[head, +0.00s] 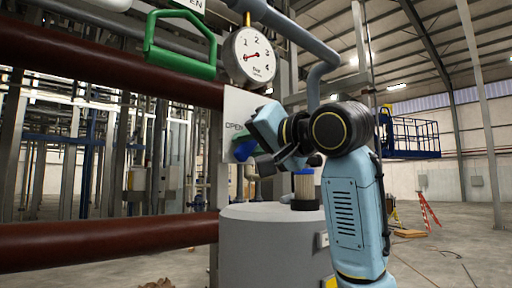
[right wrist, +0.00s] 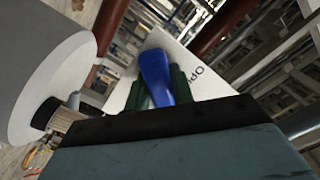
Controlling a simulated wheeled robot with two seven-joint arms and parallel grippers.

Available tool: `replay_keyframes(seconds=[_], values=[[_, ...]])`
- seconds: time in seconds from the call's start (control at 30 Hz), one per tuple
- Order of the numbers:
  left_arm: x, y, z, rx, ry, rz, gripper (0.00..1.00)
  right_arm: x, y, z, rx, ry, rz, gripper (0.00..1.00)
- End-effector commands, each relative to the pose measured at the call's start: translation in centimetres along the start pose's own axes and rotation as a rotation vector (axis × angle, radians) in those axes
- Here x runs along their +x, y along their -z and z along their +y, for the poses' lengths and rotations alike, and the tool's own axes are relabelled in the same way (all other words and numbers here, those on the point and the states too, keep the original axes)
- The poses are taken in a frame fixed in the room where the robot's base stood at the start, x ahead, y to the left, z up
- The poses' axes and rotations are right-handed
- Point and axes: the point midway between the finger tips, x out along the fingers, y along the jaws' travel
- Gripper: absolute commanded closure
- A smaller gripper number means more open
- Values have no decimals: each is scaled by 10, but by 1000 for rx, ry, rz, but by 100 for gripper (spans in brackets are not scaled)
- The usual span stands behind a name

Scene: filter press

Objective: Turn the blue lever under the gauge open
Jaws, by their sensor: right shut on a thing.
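The blue lever (head: 243,150) is in front of a white plate (head: 236,104) marked OPEN, below the round gauge (head: 249,56). My right gripper (head: 246,146) is at the lever, and my wrist hides part of it in the head view. In the right wrist view the blue lever (right wrist: 158,72) stands between the two dark green fingers (right wrist: 162,90), which are shut on it. The word OPEN on the plate (right wrist: 190,62) shows beside the lever. The lever's pivot is not clear. My left gripper is not in view.
A grey cylindrical tank (head: 270,232) with a blue-topped fitting (head: 304,187) stands below my right wrist. A green handle (head: 180,46) hangs at upper left. Dark red pipes (head: 110,243) cross the left side. The floor at right is mostly open, with a red ladder (head: 428,212) farther back.

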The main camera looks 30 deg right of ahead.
Motion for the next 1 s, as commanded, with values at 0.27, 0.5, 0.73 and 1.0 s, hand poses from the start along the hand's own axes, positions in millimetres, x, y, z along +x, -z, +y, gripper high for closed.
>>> replay_keyframes(seconds=[0.27,0.5,0.73,1.0], values=[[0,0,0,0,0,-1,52,-2,3,-6,82,6,7,100],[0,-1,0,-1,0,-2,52,-2,3,-6,98,6,8,100],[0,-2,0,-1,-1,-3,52,-2,4,-6,99,7,10,100],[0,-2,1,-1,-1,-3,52,-1,2,-6,96,5,6,55]])
